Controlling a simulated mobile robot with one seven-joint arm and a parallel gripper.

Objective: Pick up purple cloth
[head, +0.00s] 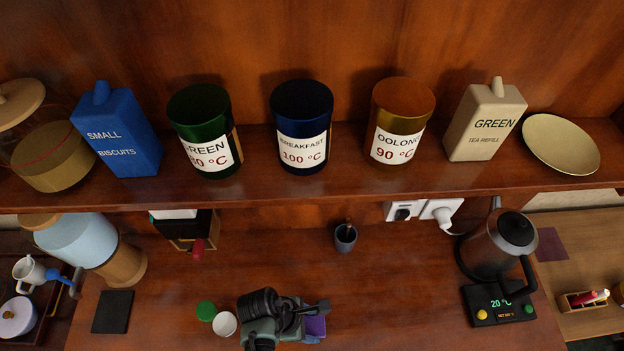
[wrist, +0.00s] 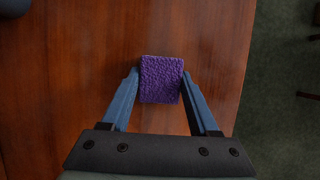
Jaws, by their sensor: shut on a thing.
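The purple cloth (wrist: 161,80) is a small textured rectangle between the fingertips of my gripper (wrist: 160,84) in the wrist view. Both blue fingers touch its sides, and the gripper is shut on it. Wood surface shows around and behind it; I cannot tell whether it touches that surface. In the head view, my gripper (head: 312,318) is low in the middle, and part of the purple cloth (head: 316,326) shows beside it, partly hidden by the arm.
A green lid (head: 206,311) and a white round item (head: 225,324) lie just left of my arm. A small grey cup (head: 345,238) stands behind. A kettle (head: 497,247) is at right and a dark square mat (head: 113,312) at left. Canisters line the shelf (head: 300,187) above.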

